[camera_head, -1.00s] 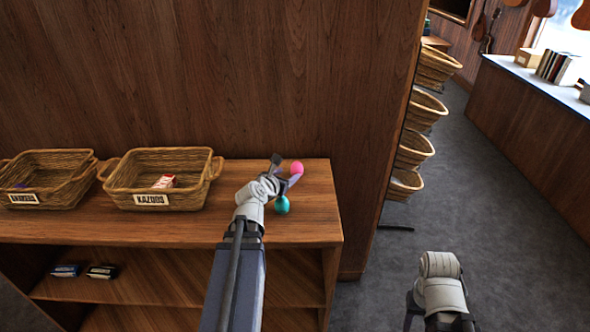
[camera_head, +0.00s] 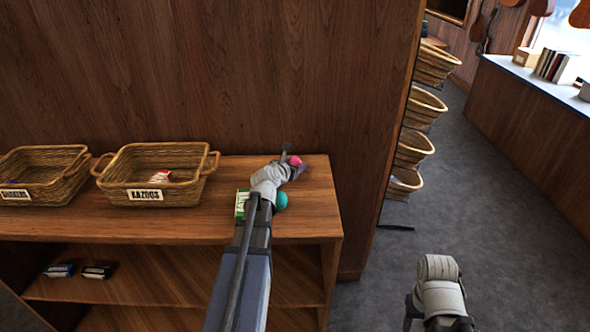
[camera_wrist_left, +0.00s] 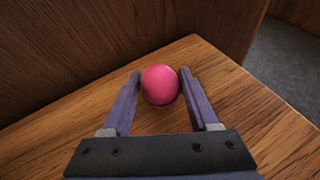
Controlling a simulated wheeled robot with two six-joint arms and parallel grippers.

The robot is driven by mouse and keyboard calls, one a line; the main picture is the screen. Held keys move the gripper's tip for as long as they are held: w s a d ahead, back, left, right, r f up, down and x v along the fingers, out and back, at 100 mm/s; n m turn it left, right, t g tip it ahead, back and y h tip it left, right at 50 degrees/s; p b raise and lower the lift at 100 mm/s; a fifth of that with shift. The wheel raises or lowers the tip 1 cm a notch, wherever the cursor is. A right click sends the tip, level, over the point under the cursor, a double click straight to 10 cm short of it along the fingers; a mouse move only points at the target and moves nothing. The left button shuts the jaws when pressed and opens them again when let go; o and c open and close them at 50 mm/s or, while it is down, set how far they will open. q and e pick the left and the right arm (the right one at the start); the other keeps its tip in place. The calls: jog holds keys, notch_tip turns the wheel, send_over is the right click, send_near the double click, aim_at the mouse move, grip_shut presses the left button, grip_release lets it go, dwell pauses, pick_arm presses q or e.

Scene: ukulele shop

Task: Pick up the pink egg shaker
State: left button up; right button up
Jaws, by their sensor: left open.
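The pink egg shaker (camera_head: 295,161) rests on the wooden shelf top (camera_head: 318,205) near its back right corner. In the left wrist view the pink egg shaker (camera_wrist_left: 160,84) lies between the tips of my left gripper (camera_wrist_left: 159,80). The fingers are apart, one on each side of it, and the right finger looks very close to it. In the head view my left gripper (camera_head: 292,162) reaches over the shelf from the front and partly covers the shaker. My right arm shows at the lower right, but its fingers cannot be made out clearly.
A teal egg (camera_head: 281,201) and a green and white box (camera_head: 242,203) sit beside my left forearm. A kazoos basket (camera_head: 190,196) and a shakers basket (camera_head: 62,190) stand to the left. A wooden panel rises behind; the shelf's right edge is close.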

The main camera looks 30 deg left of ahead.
aim_at(298, 162)
pick_arm(q)
jog(key=x, duration=0.3)
jog(key=shift+w+b, duration=0.1)
jog(key=shift+b, duration=0.25)
grip_shut()
notch_tip(298, 162, up, 10)
jog(key=p, duration=1)
